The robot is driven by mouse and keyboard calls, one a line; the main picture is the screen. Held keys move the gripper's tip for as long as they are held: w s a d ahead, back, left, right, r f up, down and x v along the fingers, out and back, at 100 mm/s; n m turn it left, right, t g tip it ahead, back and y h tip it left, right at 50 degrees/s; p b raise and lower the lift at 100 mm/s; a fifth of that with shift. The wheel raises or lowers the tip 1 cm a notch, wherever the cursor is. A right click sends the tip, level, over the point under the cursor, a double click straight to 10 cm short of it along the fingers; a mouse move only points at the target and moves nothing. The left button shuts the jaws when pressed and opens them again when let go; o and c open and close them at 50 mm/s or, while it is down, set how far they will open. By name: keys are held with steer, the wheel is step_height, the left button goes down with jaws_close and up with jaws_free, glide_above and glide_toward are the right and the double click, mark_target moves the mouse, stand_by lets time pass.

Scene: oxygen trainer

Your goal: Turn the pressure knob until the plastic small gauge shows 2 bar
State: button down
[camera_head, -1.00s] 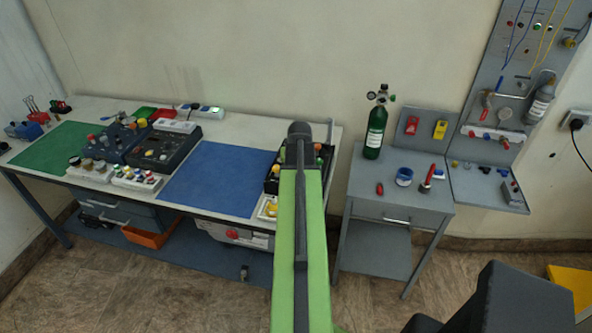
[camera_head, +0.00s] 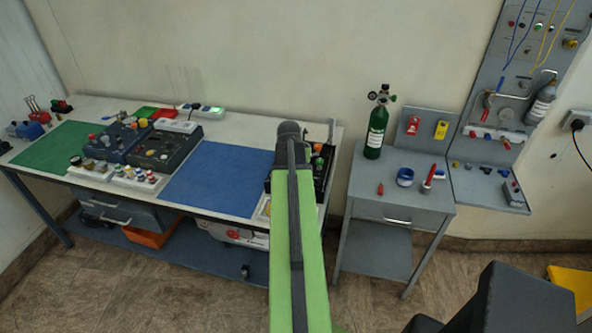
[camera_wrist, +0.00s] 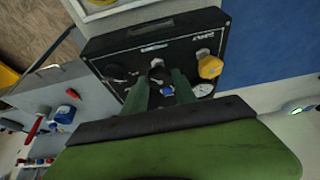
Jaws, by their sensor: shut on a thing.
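The black trainer panel (camera_wrist: 118,50) fills the upper middle of the wrist view. My gripper (camera_wrist: 159,76) has its two green fingers on either side of a dark knob (camera_wrist: 157,70) on that panel and is shut on it. A small gauge with a white dial (camera_wrist: 203,90) sits just right of the fingers; its reading is too small to tell. A yellow-orange knob (camera_wrist: 210,66) stands near the gauge. A small blue part (camera_wrist: 167,91) shows between the fingers. In the head view the trainer box (camera_head: 324,170) is mostly behind my arm.
A blue mat (camera_head: 218,180) lies left of the trainer on the long table. Other black boxes (camera_head: 165,150) stand further left.

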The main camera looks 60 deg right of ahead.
steer(key=c, duration=1)
jaws_free()
steer(key=shift+r, duration=0.15)
steer(key=p+v, duration=1.6)
steer(key=v, duration=0.1)
steer(key=shift+r, duration=0.1)
